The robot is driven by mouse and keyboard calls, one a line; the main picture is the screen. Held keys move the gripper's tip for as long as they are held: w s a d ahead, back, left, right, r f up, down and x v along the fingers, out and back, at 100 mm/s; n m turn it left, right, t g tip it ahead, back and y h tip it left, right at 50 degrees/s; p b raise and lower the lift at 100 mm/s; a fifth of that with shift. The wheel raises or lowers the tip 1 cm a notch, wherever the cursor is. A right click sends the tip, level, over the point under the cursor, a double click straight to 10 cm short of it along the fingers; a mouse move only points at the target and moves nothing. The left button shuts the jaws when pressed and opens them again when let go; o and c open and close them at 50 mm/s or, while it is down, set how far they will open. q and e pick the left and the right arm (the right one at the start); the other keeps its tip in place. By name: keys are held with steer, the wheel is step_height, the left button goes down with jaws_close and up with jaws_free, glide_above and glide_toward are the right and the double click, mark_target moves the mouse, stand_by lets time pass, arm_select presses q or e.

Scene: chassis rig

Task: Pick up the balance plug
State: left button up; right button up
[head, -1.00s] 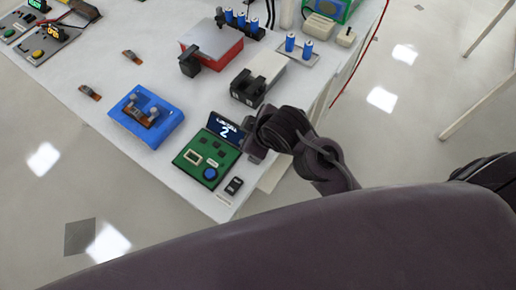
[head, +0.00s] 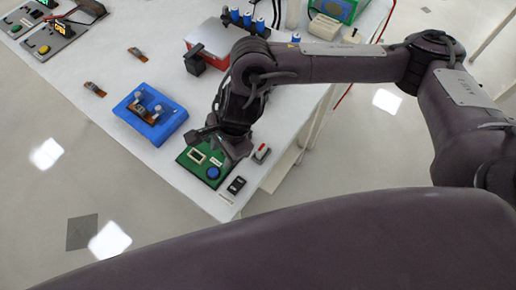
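I cannot make out the balance plug for certain in the head view. My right gripper (head: 215,146) points down over the green board (head: 188,166), near the table's front corner. It covers the board's back part and the display there. Whether its fingers are apart or hold something is too dark and small to tell. The board shows a pale rectangular socket (head: 197,156) and a round blue button (head: 213,173). A small grey piece with a red and white top (head: 261,153) lies just right of the gripper. My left gripper is not in view.
A blue fixture (head: 150,117) with two pale knobs stands left of the board. A small black device (head: 236,185) lies at the front corner. A red-sided box (head: 207,46) and several blue cylinders stand further back.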

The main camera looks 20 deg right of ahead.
mark_target(261, 146)
steer(key=d+n+h, duration=0.1)
steer(key=d, duration=0.2)
steer(key=w+d+n+h, duration=0.1)
steer(key=d, duration=0.2)
steer(key=w+d+n+h, duration=0.1)
steer(key=d, duration=0.2)
steer(key=shift+w+d+r+g, duration=0.2)
steer(key=shift+d+r+g, duration=0.1)
steer(key=shift+d+r, duration=0.1)
steer(key=shift+d+f, duration=0.15)
steer(key=shift+d, duration=0.15)
steer(key=shift+f+p, duration=0.45)
steer(key=shift+f, duration=0.4)
steer(key=f+p, duration=0.1)
steer(key=f, duration=0.1)
steer(key=f+p, duration=0.1)
steer(key=f, duration=0.1)
steer(key=shift+s+f+p, duration=0.2)
steer(key=shift+f+p, duration=0.05)
steer(key=shift+p, duration=0.05)
steer(key=shift+f, duration=0.6)
jaws_close()
